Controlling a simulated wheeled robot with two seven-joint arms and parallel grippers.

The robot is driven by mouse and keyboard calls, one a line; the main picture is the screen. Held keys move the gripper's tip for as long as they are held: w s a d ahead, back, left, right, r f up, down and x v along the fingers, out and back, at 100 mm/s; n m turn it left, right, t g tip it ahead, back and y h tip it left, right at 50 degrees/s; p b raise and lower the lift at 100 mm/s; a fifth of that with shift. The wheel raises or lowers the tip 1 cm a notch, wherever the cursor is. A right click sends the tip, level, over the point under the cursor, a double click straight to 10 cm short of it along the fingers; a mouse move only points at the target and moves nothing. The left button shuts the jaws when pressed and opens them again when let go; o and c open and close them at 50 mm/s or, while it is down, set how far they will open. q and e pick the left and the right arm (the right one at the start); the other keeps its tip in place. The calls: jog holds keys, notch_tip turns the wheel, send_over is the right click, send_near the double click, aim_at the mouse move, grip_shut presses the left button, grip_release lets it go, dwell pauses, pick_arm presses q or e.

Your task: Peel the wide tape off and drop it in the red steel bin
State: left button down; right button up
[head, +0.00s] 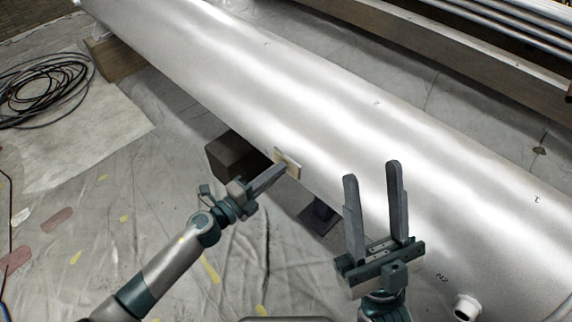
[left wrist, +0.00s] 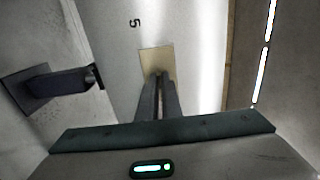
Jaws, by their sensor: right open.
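The wide tape (head: 291,168) is a small tan patch on the side of the large pale pipe (head: 330,105). It also shows in the left wrist view (left wrist: 156,60), just beyond the fingertips. My left gripper (head: 283,168) is at the tape, its fingers close together with the tips against the patch. It looks shut on the tape, though the fingers hide the gripped part. In the left wrist view the fingers (left wrist: 158,76) nearly meet. My right gripper (head: 371,169) is open and empty, in front of the pipe to the right. No red steel bin is in view.
A dark block (head: 232,158) and a dark stand (head: 320,215) are at the pipe's underside near the tape. A white stub (head: 467,307) sticks out of the pipe at lower right. Coiled black cable (head: 40,90) lies at far left. Sheeted floor (head: 130,190) at left is mostly clear.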

dwell(0.3)
pick_arm(q)
jog(key=shift+v, duration=0.85)
jog(key=shift+s+a, duration=0.5)
jog(key=shift+v, duration=0.85)
jog(key=shift+s+a, duration=0.1)
dwell(0.3)
jog(key=shift+s+a, duration=0.1)
jog(key=v, duration=0.3)
jog(key=shift+s+a, duration=0.25)
dwell(0.4)
